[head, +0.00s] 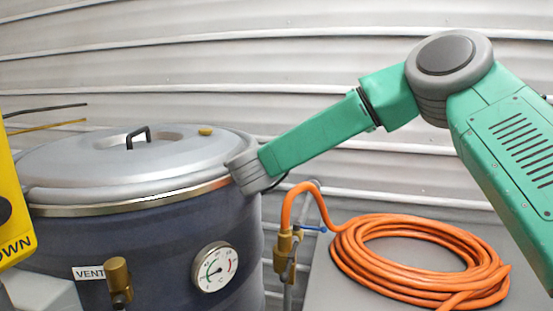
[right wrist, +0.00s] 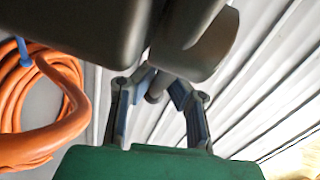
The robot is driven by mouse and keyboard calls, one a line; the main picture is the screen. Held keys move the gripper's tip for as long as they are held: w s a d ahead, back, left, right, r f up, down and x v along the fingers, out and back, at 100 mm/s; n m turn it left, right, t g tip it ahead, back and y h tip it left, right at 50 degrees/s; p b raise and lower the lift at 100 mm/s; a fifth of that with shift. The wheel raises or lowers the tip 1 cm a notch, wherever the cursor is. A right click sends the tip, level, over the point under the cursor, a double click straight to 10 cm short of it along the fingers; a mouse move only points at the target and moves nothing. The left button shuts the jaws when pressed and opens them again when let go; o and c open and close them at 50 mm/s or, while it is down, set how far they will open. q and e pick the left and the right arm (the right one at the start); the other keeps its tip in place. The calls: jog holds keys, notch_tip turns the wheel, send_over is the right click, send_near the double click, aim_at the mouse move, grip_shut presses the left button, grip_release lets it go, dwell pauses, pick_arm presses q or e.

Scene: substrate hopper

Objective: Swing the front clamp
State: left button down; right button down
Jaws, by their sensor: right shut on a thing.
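The hopper (head: 160,235) is a dark blue-grey drum with a domed grey lid (head: 90,165) resting on its bright metal rim. My right arm reaches in from the right, and its grey wrist end (head: 245,173) is at the right side of the lid's edge. The gripper itself is hidden in the head view. In the right wrist view my right gripper (right wrist: 158,88) is shut on a short grey bar (right wrist: 154,95), which looks like the front clamp's handle. The rest of the clamp cannot be made out. My left gripper is not in view.
A coiled orange hose (head: 355,265) lies on a grey surface right of the hopper, joined to a brass valve (head: 284,255). A dial gauge (head: 214,267) and a brass vent fitting (head: 118,278) stick out of the hopper's front. A yellow panel (head: 12,225) stands at the far left.

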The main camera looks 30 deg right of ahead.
jog(key=shift+s+f, duration=0.1)
jog(key=shift+f, duration=0.15)
jog(key=c, duration=1.6)
grip_release()
jog(key=shift+o, duration=0.2)
jog(key=shift+d+r, duration=0.1)
jog(key=v, duration=1.2)
